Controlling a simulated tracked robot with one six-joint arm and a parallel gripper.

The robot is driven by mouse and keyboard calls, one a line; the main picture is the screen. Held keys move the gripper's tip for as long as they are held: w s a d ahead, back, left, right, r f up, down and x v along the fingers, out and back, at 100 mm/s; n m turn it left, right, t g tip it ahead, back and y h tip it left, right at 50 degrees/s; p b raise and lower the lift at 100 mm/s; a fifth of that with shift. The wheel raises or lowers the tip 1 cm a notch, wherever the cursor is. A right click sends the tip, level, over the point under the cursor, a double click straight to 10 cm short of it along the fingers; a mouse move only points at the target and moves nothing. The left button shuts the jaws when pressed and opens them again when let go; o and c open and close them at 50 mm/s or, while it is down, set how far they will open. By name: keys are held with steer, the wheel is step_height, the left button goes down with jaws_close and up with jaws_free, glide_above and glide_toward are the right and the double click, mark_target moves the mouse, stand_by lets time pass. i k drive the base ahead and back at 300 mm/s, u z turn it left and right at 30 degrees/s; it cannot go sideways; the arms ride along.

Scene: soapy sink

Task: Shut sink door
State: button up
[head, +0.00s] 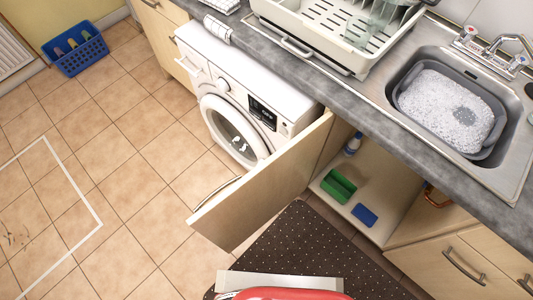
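The sink door (265,190) is a pale wood cupboard panel below the worktop. It stands wide open and reaches out to the left over the floor, in front of the washing machine. Its handle (216,192) shows near the free edge, on the far face. The open cupboard (388,220) lies to the right of the door; a green box (339,185), a blue block (364,214) and a blue-and-white bottle (353,144) stand in it. My gripper is not in view; only red and grey parts, seemingly mine, show at the bottom edge.
A white washing machine (240,85) stands behind the door. The sink (515,165) holds a grey basin (405,90) of foamy water. A dark dotted mat (300,245) lies below the door.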

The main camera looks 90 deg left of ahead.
mark_target(232, 217)
steer(key=u, duration=0.05)
steer(key=k, duration=2.75)
steer(key=u, duration=1.2)
steer(key=i, duration=1)
steer(key=z, duration=0.1)
